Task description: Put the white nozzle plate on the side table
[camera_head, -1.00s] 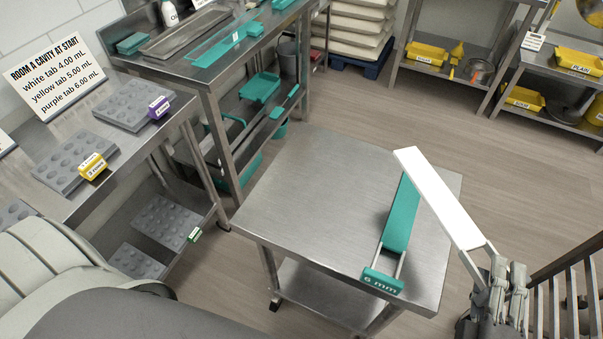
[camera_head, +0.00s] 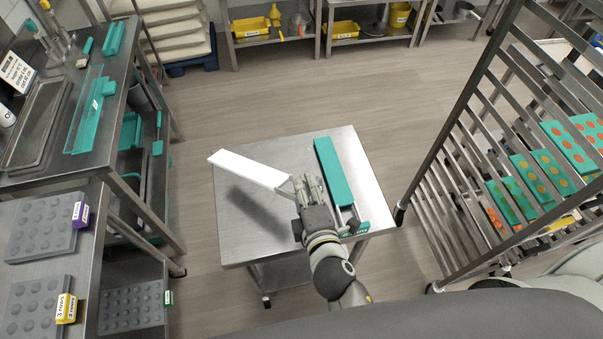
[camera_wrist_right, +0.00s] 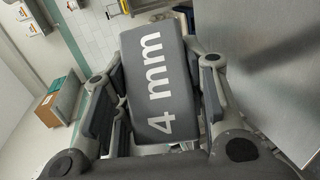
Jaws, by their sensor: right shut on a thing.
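The white nozzle plate (camera_head: 248,168) is held over the left half of the side table (camera_head: 236,228), with a dark shadow on the metal below it. My right gripper (camera_head: 298,188) is shut on its handle end, and the plate points away to the left. In the right wrist view, a dark grey handle tab marked "4 mm" (camera_wrist_right: 155,85) sits between the fingers. The gap between plate and table is hard to judge. My left gripper is not in view.
A teal plate (camera_head: 333,172) with a 6 mm tab lies on the right side of the table, close to my right gripper. A metal rack (camera_head: 450,140) with teal trays stands to the right. The left bench (camera_head: 90,190) holds grey cavity moulds.

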